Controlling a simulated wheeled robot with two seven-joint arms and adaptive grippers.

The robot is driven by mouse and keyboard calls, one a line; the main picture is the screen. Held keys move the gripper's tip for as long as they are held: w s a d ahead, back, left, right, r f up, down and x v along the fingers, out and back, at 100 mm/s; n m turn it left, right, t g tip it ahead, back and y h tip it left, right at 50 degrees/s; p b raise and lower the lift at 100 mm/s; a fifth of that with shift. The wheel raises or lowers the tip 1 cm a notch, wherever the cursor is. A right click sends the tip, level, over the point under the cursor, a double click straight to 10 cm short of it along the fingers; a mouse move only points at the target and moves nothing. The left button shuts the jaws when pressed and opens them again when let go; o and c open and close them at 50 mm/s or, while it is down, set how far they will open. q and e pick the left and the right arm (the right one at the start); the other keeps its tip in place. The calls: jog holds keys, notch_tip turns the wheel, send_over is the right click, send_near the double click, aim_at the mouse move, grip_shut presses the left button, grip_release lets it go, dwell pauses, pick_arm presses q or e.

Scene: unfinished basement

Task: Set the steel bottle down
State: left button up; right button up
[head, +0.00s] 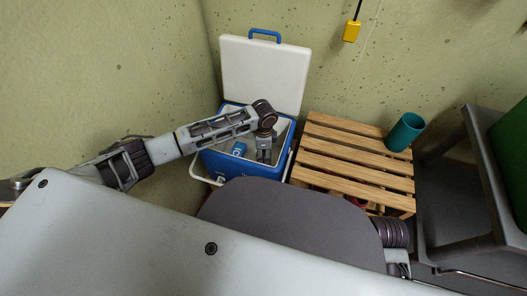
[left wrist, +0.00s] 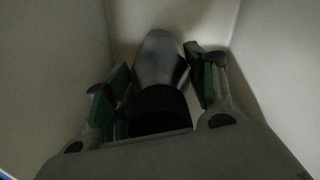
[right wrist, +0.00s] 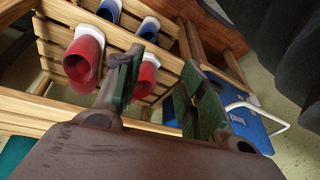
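The steel bottle (left wrist: 162,62) is a silver cylinder with a black end nearest the camera, in the left wrist view. It is inside the open blue-and-white cooler (head: 219,163). My left gripper (head: 264,157) reaches down into the cooler. The bottle's far end is near the cooler's pale floor, but contact is too dark to tell. The bottle cannot be made out in the head view. My right gripper (right wrist: 160,70) is open and empty, beside the slatted wooden stand.
The cooler's white lid (head: 265,75) stands raised behind it. The wooden stand (head: 350,163) to the right bears a teal cup (head: 404,132); red items (right wrist: 84,55) and blue ones show beneath. A grey frame (head: 480,170) stands far right.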

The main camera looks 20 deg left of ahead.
pick_arm(q)
jog(key=o, duration=0.5)
jog(key=shift+c, duration=0.2)
jog(key=shift+r, duration=0.1)
